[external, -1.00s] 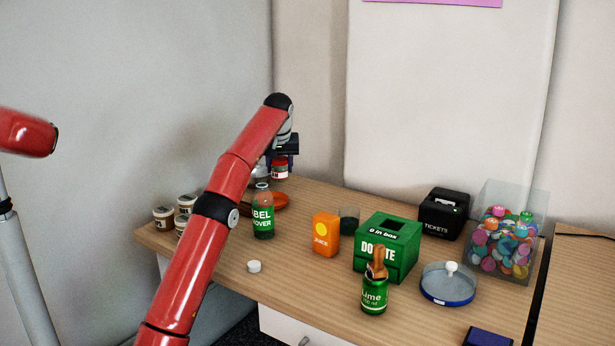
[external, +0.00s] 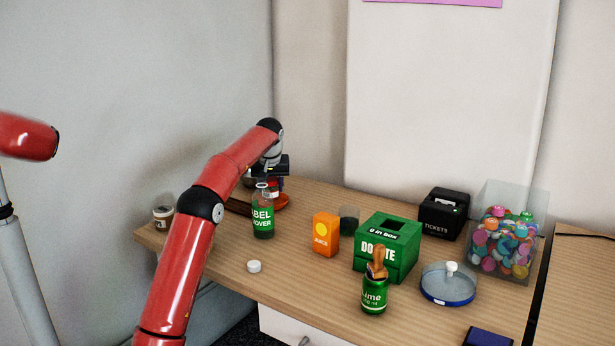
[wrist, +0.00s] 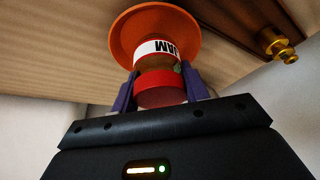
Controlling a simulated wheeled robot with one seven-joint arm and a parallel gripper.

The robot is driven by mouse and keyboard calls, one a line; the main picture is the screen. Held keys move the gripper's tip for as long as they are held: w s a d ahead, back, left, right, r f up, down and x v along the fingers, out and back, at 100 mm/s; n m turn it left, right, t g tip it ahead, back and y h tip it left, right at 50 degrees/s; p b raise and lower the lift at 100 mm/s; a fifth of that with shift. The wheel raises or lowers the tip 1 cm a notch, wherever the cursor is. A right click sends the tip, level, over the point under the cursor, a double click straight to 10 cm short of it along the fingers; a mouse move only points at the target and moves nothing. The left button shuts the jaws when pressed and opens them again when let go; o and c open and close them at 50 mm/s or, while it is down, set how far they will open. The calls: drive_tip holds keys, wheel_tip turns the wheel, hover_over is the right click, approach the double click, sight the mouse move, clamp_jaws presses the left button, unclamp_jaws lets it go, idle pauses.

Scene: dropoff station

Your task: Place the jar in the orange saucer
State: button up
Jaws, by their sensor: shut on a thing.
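The jar (wrist: 158,62) has a red lid and a white label reading JAM. My gripper (wrist: 158,88) is shut on it, with the dark purple fingers on either side of the red lid in the wrist view. The orange saucer (wrist: 125,40) lies behind the jar in the wrist view, and the jar's base overlaps the saucer's middle. In the external view my gripper (external: 269,183) is low over the orange saucer (external: 282,201), and the jar is mostly hidden behind a bottle and the gripper. I cannot tell whether the jar touches the saucer.
A green-labelled bottle (external: 263,214) stands just in front of the saucer. An orange juice carton (external: 326,234), a glass (external: 348,219) and a green donation box (external: 388,247) stand to the right. A small white cap (external: 254,267) lies near the front edge. A brass object (wrist: 277,45) shows beside the saucer.

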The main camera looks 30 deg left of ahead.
drive_tip(key=shift+f, duration=0.55)
drive_tip(key=o, duration=1)
drive_tip(key=shift+f, duration=0.1)
